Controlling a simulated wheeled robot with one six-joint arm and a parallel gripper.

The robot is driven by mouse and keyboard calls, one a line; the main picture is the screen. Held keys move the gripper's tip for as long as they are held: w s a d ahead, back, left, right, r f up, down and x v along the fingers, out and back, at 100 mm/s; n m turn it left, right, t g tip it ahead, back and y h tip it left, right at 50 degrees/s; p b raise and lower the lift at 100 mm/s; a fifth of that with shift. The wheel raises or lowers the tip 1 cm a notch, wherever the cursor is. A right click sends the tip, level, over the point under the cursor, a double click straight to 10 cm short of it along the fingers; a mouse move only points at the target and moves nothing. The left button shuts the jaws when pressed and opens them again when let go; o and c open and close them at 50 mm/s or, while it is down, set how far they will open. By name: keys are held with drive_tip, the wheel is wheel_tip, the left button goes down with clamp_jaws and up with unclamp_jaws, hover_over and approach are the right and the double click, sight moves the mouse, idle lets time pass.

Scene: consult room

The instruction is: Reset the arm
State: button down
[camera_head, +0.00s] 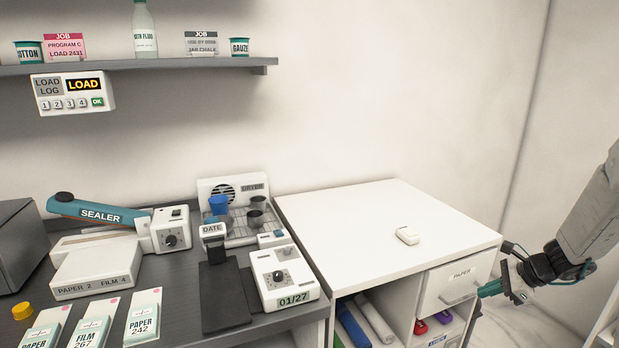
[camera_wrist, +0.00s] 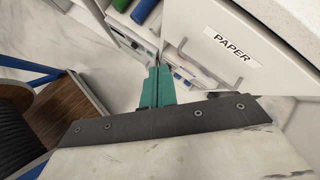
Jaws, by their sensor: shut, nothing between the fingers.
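The fingers are together and hold nothing. They also show closed in the middle of the wrist view (camera_wrist: 156,80), with the PAPER drawer front (camera_wrist: 238,50) to their right. I cannot tell whether the fingertips touch the handle.
A shelf (camera_head: 140,64) hangs above. Pale floor lies beside the cabinet.

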drive_tip(key=s+a+r+n+g, duration=0.3)
drive_tip(key=s+a+r+n, duration=0.5)
drive_tip(key=a, duration=0.3)
drive_tip(key=s+a+r+n+h, duration=0.2)
drive_tip(key=s+a+r+n, duration=0.2)
drive_tip(key=s, duration=0.3)
drive_tip(key=s+a+r+n+h, duration=0.2)
drive_tip(key=s+a+r+n, duration=0.3)
drive_tip(key=s, duration=0.3)
drive_tip(key=s+a+r+n+g+h, duration=0.1)
drive_tip(key=s+a+r+n, duration=0.4)
drive_tip(key=s+r+n, duration=0.1)
drive_tip(key=shift+s+a+h, duration=0.2)
drive_tip(key=shift+s+h, duration=0.2)
drive_tip(key=shift+s, duration=0.45)
